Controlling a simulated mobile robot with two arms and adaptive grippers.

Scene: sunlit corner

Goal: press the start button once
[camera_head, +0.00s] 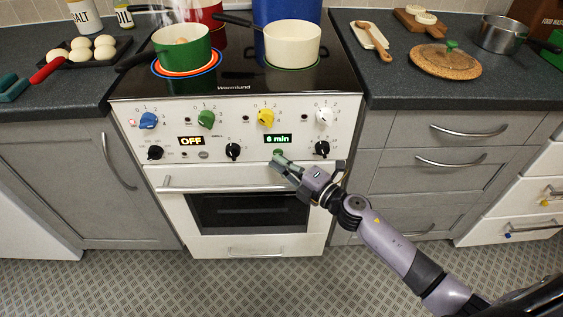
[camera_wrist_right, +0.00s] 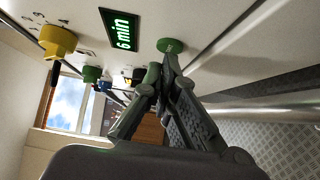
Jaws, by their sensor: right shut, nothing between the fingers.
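The start button is a small round green button (camera_head: 279,152) on the white stove front, just below a display (camera_head: 278,139) reading "6 min". In the right wrist view, the green button (camera_wrist_right: 170,45) sits beside the "6 min" display (camera_wrist_right: 121,32). My right gripper (camera_head: 279,160) is shut and empty, its fingertips pointing at the button. In the right wrist view, the closed fingertips (camera_wrist_right: 171,62) are right at the button's edge; I cannot tell whether they touch it. My left gripper is not in view.
Coloured knobs, including a yellow one (camera_head: 265,118) and a black one (camera_head: 322,149), surround the button. A green pot (camera_head: 182,46) and a cream pan (camera_head: 291,43) stand on the hob (camera_head: 233,77). Grey drawers (camera_head: 445,160) are at right.

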